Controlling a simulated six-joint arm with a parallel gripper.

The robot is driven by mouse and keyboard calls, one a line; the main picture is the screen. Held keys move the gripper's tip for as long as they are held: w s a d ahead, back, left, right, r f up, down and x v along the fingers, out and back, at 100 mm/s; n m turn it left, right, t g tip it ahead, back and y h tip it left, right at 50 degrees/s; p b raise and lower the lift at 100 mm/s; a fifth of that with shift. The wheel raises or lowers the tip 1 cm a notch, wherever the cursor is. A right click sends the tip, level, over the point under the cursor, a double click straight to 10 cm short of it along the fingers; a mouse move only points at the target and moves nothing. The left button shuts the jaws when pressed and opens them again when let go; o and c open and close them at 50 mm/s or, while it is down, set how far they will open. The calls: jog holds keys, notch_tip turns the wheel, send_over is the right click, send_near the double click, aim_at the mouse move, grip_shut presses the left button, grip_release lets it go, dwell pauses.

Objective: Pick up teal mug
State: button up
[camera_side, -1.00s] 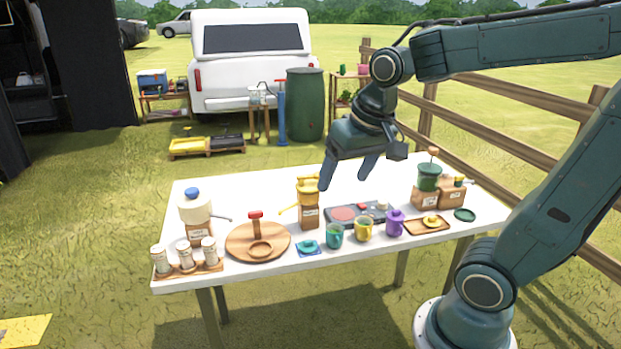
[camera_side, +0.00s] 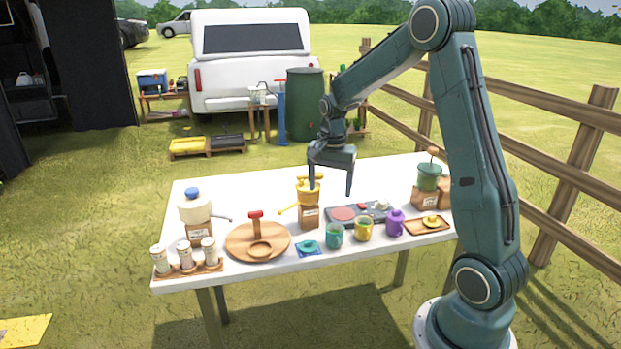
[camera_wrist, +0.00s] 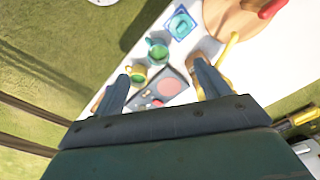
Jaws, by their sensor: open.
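The teal mug (camera_side: 334,236) stands upright near the front edge of the white table, between a blue coaster and the yellow mug (camera_side: 363,229). The teal mug also shows in the wrist view (camera_wrist: 158,52), beyond and between my fingertips in the picture. My gripper (camera_side: 331,188) is open and empty, pointing down above the table behind the teal mug, near the yellow grinder. Its two fingers (camera_wrist: 161,72) show spread apart in the wrist view. Nothing hides the teal mug from the side.
The purple mug (camera_side: 394,223) stands right of the yellow mug. The dark hot plate (camera_side: 326,213) lies behind the mugs. The yellow grinder (camera_side: 308,190) on its wooden box is close to my left finger. A round wooden board (camera_side: 240,243) lies to the left.

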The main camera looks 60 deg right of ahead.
jog(key=m, duration=0.2)
send_over(335, 239)
jog(key=w+d, duration=0.2)
jog(key=f, duration=0.4)
jog(key=shift+s+f, duration=0.2)
jog(key=shift+f, duration=0.1)
notch_tip(335, 239, down, 8)
jog(key=shift+s+f, duration=0.1)
jog(key=shift+f, duration=0.15)
jog(key=shift+f, duration=0.15)
jog(key=shift+d+f, duration=0.15)
jog(key=shift+f, duration=2.35)
